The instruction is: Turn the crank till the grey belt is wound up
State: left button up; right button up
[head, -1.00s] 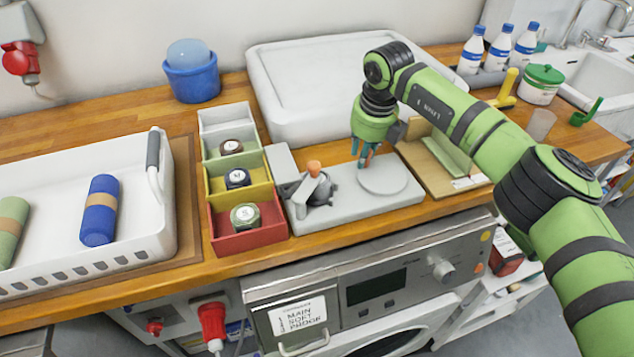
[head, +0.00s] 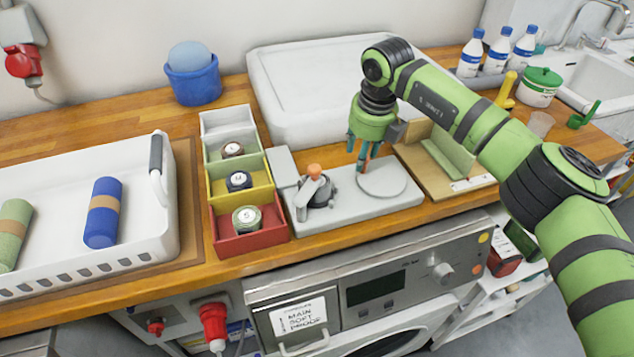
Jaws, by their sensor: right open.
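A light grey winding fixture (head: 340,214) lies on the wooden counter. At its left is a crank with an orange knob (head: 314,170), above a dark grey coil (head: 319,192) that looks like the grey belt. The crank arm partly hides the coil, so I cannot tell how much is wound. A flat round disc (head: 382,181) is on the fixture's right side. My right gripper (head: 363,166) points down, open and empty, just right of the crank at the disc's back left edge. It is apart from the knob. My left gripper is not in view.
A box with coloured compartments (head: 262,242) holding several rolled belts stands left of the fixture. A white basket (head: 165,215) with blue and green rolls is further left. A large white tray (head: 290,110) lies behind; a wooden stand (head: 462,186) is at right.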

jog(key=shift+r+p, duration=1.55)
jog(key=shift+r, duration=1.55)
jog(key=shift+f, duration=0.15)
